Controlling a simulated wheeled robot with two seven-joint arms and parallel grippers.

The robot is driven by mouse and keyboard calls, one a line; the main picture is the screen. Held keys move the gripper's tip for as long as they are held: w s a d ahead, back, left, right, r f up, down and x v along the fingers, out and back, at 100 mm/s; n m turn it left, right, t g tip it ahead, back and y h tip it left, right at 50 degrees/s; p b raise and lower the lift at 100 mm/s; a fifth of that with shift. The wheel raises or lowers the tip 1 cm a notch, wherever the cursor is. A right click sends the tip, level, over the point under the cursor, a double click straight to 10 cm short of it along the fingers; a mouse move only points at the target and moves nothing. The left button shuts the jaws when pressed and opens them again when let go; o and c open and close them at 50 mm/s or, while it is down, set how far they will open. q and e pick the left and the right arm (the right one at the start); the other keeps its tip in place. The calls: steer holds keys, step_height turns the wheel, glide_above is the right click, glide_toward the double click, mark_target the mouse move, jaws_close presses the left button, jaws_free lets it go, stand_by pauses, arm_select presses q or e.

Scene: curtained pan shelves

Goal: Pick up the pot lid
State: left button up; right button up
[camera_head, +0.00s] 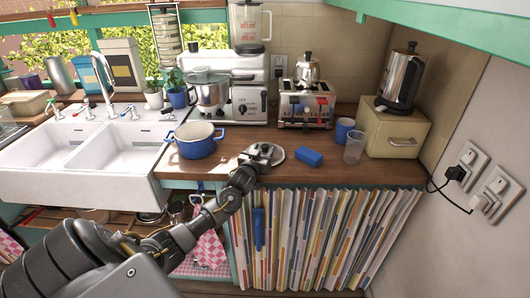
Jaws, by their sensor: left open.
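The pot lid (278,155) seems to be the pale round thing on the wooden counter, mostly hidden behind my left gripper. My left gripper (264,153) is open, low over the counter at the lid. I cannot tell whether its fingers touch the lid or stand around its knob. A blue pot (197,147), white inside and without a lid on it, stands on the counter to the left of the gripper. My right gripper is not in view.
A blue block (309,157), a clear cup (353,148) and a blue mug (344,128) stand to the right. A toaster (306,105) and a mixer (209,90) stand behind. The sink (130,150) is left. The counter's front edge (330,181) is close to the gripper.

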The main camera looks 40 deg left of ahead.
arm_select(q)
steer(key=shift+w, duration=0.1)
jaws_close()
stand_by(0.3)
steer(key=shift+r, duration=0.1)
